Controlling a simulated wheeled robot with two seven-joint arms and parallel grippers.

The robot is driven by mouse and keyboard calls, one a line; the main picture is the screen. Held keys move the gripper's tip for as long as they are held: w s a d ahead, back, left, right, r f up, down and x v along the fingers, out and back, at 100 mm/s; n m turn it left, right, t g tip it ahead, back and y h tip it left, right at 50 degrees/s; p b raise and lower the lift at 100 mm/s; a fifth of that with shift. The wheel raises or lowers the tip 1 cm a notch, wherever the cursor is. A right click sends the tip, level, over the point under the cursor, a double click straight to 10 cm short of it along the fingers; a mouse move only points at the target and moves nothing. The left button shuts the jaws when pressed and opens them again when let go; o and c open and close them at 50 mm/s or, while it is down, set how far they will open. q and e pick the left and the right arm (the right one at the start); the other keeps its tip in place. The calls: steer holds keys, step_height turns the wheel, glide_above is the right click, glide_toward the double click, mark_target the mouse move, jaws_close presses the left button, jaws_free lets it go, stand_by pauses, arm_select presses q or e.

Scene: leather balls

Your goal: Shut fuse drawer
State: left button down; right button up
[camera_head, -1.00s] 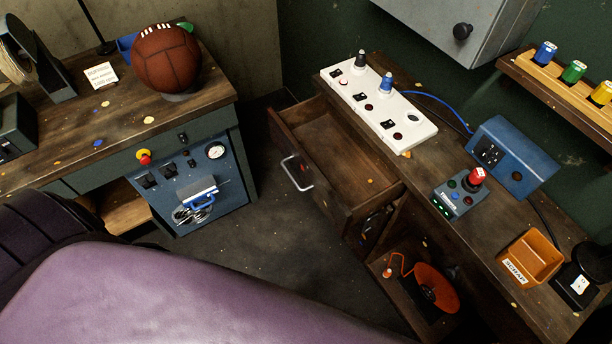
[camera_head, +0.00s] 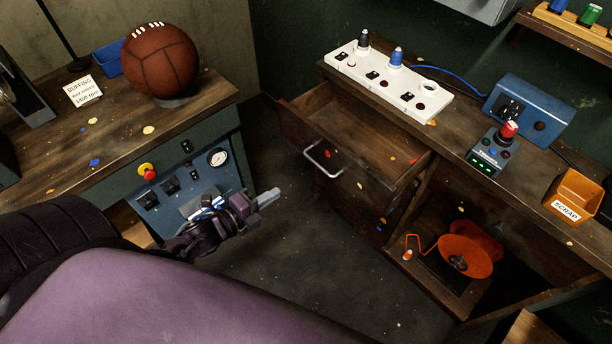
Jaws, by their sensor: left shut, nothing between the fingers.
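The wooden drawer (camera_head: 360,137) under the right bench stands open, with its silver bar handle (camera_head: 323,160) on the front. A few small scraps lie in or on it. My left gripper (camera_head: 268,197) is shut and empty. It is in front of the left bench's blue panel, to the left of and lower in the picture than the drawer handle, apart from it. My right gripper is not in view.
A white fuse strip (camera_head: 388,85), a blue socket box (camera_head: 527,108) and an orange scrap bin (camera_head: 572,197) stand on the right bench. An orange reel (camera_head: 467,252) sits on the shelf below. A leather ball (camera_head: 160,62) rests on the left bench. Floor between is clear.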

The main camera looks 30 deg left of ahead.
arm_select(q)
steer(key=x, duration=1.2)
steer(key=shift+w+d+r+p, duration=0.1)
steer(key=shift+w+d+p, duration=0.1)
steer(key=shift+w+p, duration=0.2)
steer(key=shift+w+d+f, duration=0.2)
steer(key=shift+w+f, duration=0.05)
steer(key=shift+w, duration=0.35)
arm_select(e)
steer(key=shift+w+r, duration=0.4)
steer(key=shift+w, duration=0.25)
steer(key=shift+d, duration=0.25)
arm_select(q)
steer(key=shift+w, duration=0.1)
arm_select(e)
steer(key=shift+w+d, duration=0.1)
